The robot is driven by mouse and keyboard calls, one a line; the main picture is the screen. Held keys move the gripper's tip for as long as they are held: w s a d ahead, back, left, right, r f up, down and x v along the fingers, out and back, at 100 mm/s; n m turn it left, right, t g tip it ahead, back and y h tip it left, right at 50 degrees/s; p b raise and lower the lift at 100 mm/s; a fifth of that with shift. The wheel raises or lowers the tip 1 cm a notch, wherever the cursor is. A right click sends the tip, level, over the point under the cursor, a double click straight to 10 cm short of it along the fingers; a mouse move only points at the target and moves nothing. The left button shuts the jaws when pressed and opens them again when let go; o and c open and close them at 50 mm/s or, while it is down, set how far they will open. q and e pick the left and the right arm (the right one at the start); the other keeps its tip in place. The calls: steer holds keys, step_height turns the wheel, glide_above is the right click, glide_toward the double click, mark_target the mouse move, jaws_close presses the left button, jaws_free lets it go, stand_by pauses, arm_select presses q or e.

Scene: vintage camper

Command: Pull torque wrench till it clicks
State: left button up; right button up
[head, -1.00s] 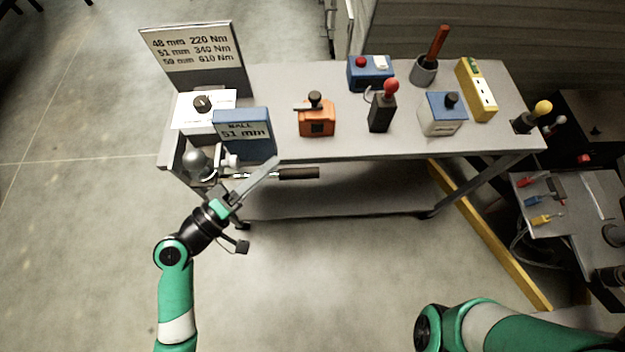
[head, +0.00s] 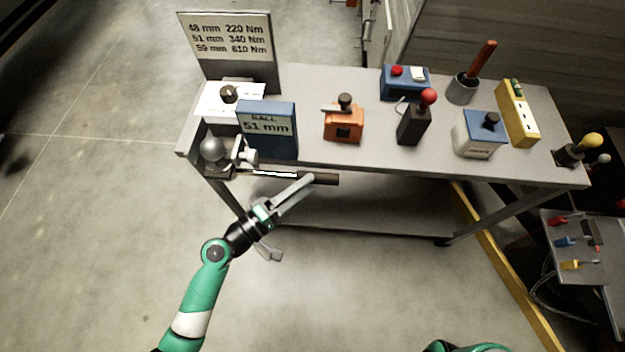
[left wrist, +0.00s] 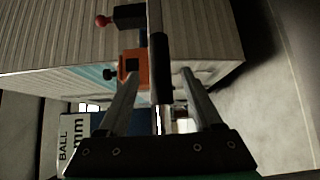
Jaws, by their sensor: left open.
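The torque wrench has a silver shaft (head: 273,174) and a dark handle (head: 325,179). It sticks out to the right from the ball fixture (head: 212,150) at the table's front left. My left gripper (head: 292,215) is open in front of the table, with one finger reaching up close to the handle. In the left wrist view the dark handle (left wrist: 161,68) runs between the two open fingers (left wrist: 160,75), and I cannot see either finger touching it. My right gripper is out of view; only a bit of my right arm shows at the bottom edge.
A blue "BALL 51 mm" block (head: 268,145) stands beside the wrench. A sign (head: 228,45) lists 51 mm as 340 Nm. An orange device (head: 343,125) and several other controls stand on the grey table (head: 375,160). The floor in front is clear.

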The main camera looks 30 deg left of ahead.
arm_select(q)
steer(key=shift+x, duration=1.5)
steer(key=shift+s, duration=0.1)
steer(key=shift+c, duration=0.3)
jaws_close()
